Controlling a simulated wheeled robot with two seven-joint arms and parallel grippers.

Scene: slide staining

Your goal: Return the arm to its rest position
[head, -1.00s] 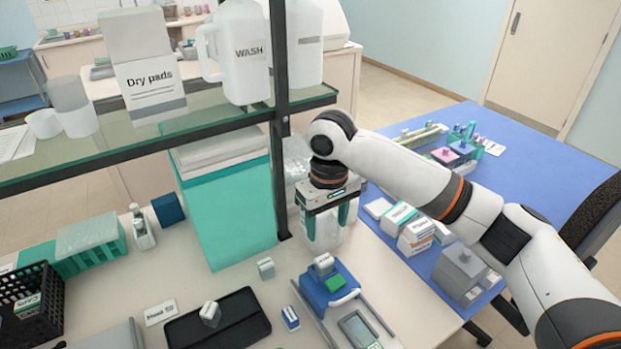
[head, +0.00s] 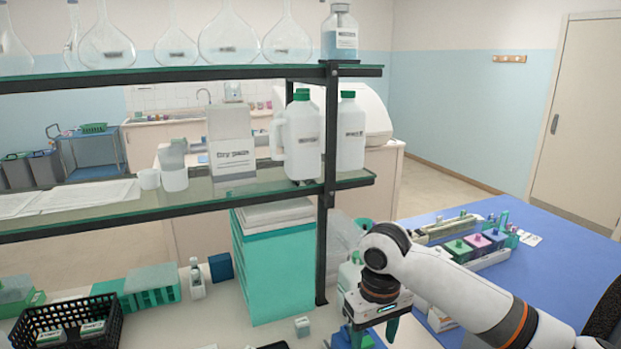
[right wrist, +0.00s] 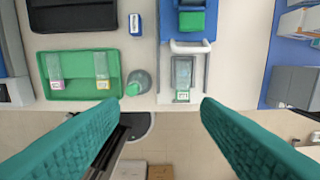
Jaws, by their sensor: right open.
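My right arm comes in from the right in the head view. Its gripper (head: 385,328) points down over the bench, just right of the shelf post, with green fingers partly cut off by the lower edge. In the right wrist view the fingers (right wrist: 158,106) are wide apart with nothing between them. Beyond them lie a green tray (right wrist: 87,62) with two labelled slides, a round bottle with a green cap (right wrist: 138,82), and a blue device with a pale frame (right wrist: 166,72) holding a slide. My left gripper is in neither view.
A black shelf post (head: 327,200) and glass shelf (head: 120,217) stand left of my arm, carrying jugs and flasks. A teal box (head: 275,275) stands under the shelf. A blue table (head: 560,250) with a reagent rack lies right. A black basket (head: 65,325) is at lower left.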

